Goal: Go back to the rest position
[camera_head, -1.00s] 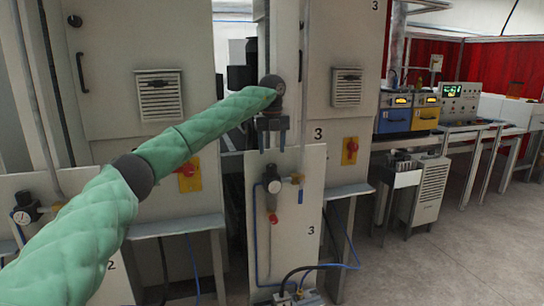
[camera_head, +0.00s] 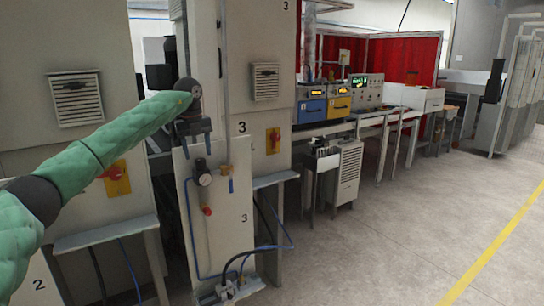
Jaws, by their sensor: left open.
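My left arm, in a green quilted sleeve, comes in from the left and reaches toward the grey machine cabinets. My left gripper (camera_head: 195,148) is dark, points down and is open and empty. I cannot tell how far the gripper is from the panel. My right gripper is not in view.
Grey cabinets (camera_head: 262,35) with switches stand at the left and middle. A bench with blue (camera_head: 312,104) and yellow (camera_head: 338,100) instruments stands behind. A small grey unit (camera_head: 348,172) stands on the floor. The floor (camera_head: 410,235) at right is clear, with a yellow line (camera_head: 497,243).

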